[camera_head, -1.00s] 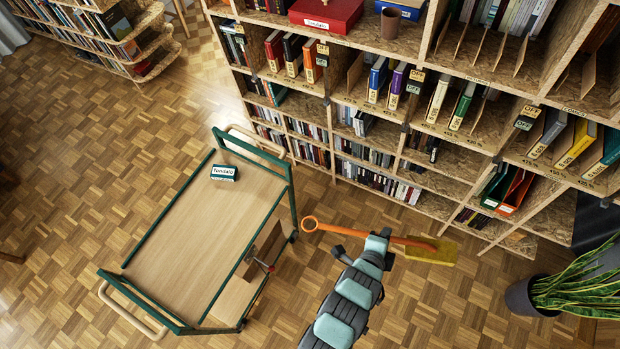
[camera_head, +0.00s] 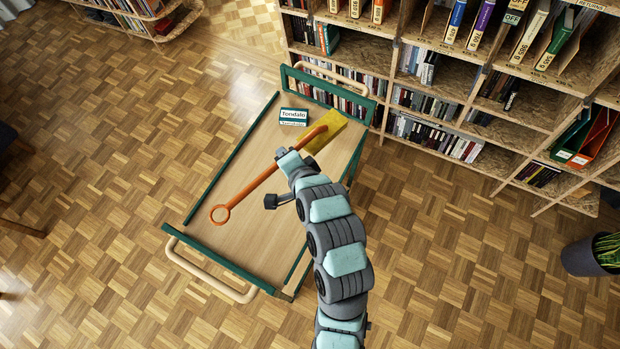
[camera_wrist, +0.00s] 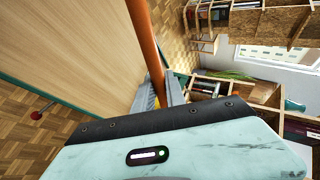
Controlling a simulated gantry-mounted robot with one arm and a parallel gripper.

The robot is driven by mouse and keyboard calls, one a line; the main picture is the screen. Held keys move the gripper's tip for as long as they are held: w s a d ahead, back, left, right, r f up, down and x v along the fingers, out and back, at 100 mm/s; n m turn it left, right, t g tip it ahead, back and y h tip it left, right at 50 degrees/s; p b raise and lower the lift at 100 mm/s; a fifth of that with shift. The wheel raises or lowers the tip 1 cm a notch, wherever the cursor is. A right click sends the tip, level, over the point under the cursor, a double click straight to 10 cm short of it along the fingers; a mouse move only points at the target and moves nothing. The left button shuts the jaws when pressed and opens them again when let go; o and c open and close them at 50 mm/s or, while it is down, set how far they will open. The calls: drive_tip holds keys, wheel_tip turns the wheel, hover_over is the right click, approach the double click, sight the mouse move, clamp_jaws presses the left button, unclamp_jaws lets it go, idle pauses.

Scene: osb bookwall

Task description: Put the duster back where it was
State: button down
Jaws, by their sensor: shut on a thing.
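The duster has an orange handle (camera_head: 245,195) with a ring at one end and a yellow head (camera_head: 324,131) at the other. My gripper (camera_head: 287,156) is shut on the handle. In the head view the duster shows over the trolley top (camera_head: 230,165), its ring toward the near end and its yellow head toward the far right. I cannot tell its exact height above the top. In the wrist view the orange handle (camera_wrist: 145,45) runs up from between my gripper's fingers (camera_wrist: 160,95), with the pale wooden top beside it.
A white and teal box labelled Tondalo (camera_head: 293,117) lies on the trolley near the yellow head. The trolley has green rails (camera_head: 222,258) and wooden push handles. A bookshelf (camera_head: 455,80) stands behind to the right. A potted plant (camera_head: 590,255) is at far right.

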drive_tip(key=b, duration=0.2)
drive_tip(key=f+n+y+b, duration=0.1)
drive_tip(key=b, duration=0.1)
drive_tip(key=shift+d+f+n+g, duration=0.1)
drive_tip(key=shift+d+n+g, duration=0.2)
drive_tip(key=shift+d, duration=0.05)
drive_tip(key=f+b, duration=0.3)
drive_tip(key=f, duration=0.3)
drive_tip(key=s+f+n+y+b, duration=0.1)
drive_tip(key=f+b, duration=0.1)
drive_tip(key=f, duration=0.5)
drive_tip(key=s+f+g+y+b, duration=0.1)
drive_tip(key=f+b, duration=0.2)
drive_tip(key=f, duration=0.3)
drive_tip(key=shift+s+f+n+b, duration=0.1)
drive_tip(key=shift+f+n+b, duration=0.25)
drive_tip(key=shift+f+n, duration=0.05)
drive_tip(key=c, duration=1.4)
unclamp_jaws()
drive_tip(key=shift+o, duration=0.2)
